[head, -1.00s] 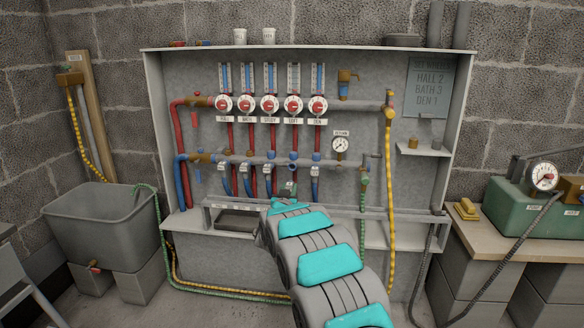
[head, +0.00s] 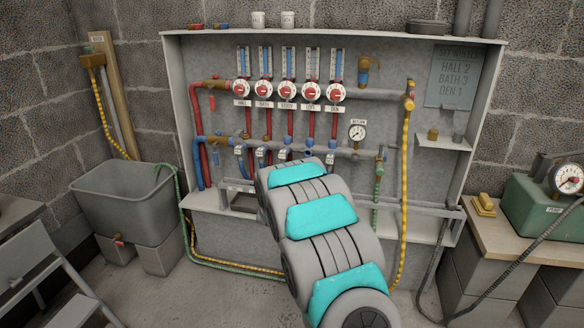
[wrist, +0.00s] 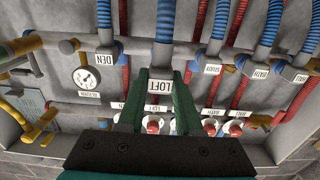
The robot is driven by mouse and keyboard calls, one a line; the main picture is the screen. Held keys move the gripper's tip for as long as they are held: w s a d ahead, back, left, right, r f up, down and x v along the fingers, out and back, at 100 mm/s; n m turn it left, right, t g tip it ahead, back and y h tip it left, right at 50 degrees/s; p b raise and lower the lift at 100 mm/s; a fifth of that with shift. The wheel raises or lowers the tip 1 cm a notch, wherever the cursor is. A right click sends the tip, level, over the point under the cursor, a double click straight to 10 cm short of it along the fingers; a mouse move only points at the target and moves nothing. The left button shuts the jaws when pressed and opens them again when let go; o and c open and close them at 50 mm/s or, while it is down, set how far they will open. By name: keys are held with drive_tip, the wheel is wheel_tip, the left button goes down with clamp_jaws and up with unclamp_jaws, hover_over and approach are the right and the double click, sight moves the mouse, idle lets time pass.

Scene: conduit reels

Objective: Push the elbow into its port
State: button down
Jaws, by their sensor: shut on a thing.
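In the wrist view my gripper (wrist: 157,103) has its two green fingers on either side of a grey elbow (wrist: 159,86) labelled LOFT, shut on it.
Neighbouring elbows labelled DEN (wrist: 107,57) and STUDY (wrist: 213,63) stand on both sides, with blue hoses. A return gauge (wrist: 86,79) is close by on the left. Red-knobbed flow meters (head: 287,90) line the panel. A ledge (head: 420,230) runs below. A tub (head: 125,200) stands left.

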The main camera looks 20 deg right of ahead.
drive_tip(key=shift+p+x, duration=0.55)
drive_tip(key=shift+x, duration=2)
drive_tip(key=shift+p+x, duration=0.45)
drive_tip(key=shift+x, duration=0.35)
idle(1.6)
drive_tip(key=c, duration=0.5)
unclamp_jaws()
drive_tip(key=shift+s, duration=0.15)
